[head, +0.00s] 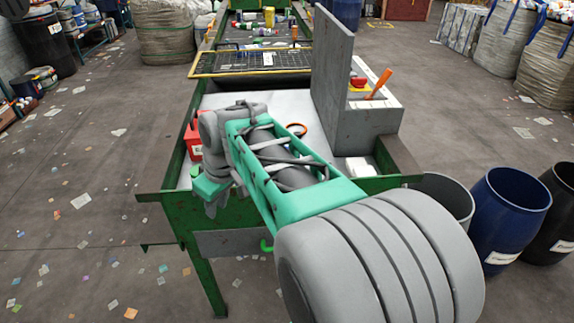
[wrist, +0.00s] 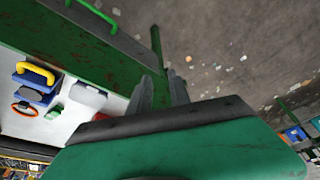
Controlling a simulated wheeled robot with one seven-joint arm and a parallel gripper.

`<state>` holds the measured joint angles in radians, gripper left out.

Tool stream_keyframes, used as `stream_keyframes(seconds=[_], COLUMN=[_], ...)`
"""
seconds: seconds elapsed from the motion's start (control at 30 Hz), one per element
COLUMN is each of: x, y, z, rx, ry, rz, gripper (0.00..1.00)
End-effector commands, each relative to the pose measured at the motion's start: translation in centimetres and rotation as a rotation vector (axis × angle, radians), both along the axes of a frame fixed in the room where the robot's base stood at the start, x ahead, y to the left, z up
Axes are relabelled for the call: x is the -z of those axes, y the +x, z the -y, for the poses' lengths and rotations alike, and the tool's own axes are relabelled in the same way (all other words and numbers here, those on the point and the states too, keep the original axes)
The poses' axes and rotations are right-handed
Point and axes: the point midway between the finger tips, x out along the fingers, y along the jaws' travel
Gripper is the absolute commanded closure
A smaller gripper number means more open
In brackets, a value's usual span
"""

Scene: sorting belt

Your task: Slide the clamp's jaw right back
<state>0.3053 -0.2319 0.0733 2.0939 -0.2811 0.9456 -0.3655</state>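I cannot clearly pick out the clamp or its jaw. A blue block with a yellow handle (wrist: 36,73) stands on the white bench top in the wrist view and may be the clamp; my arm appears to hide it in the head view. An orange ring (wrist: 25,108) lies beside it and also shows past my arm in the head view (head: 297,129). My gripper (wrist: 161,92) shows two grey fingers with a gap between them, pointing past the green bench edge over the floor. Nothing is seen between them.
A grey upright panel (head: 333,75) rises at the bench's right. A red object (head: 193,140) sits at the left edge, partly hidden. The belt (head: 262,32) with litter lies behind. A blue drum (head: 508,220) stands right.

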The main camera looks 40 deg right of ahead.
Motion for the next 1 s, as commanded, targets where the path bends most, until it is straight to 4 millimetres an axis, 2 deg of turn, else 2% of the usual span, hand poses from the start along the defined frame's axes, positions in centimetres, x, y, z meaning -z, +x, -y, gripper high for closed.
stream_keyframes(seconds=[0.03,0.07,0.1,0.17,0.2,0.3,0.4,0.5,0.57,1.0], x=[-0.9,-1.1,-1.2,-0.9,-0.5,1.1,2.7,3.7,4.2,10.5], y=[2.6,3.9,5.3,6.7,7.1,6.6,5.0,3.9,3.8,6.1], z=[3.7,5.8,8.8,13.8,17.3,24.9,30.1,32.6,33.0,31.4], rx=[-0.062,-0.117,-0.188,-0.293,-0.360,-0.510,-0.617,-0.677,-0.692,-0.691], ry=[0.005,0.005,0.004,-0.001,-0.007,-0.029,-0.053,-0.070,-0.074,-0.075], rz=[-0.002,0.006,0.021,0.045,0.065,0.117,0.158,0.182,0.187,0.188], gripper=[0.77,0.77,0.77,0.77,0.77,0.77,0.77,0.77,0.77,0.77])
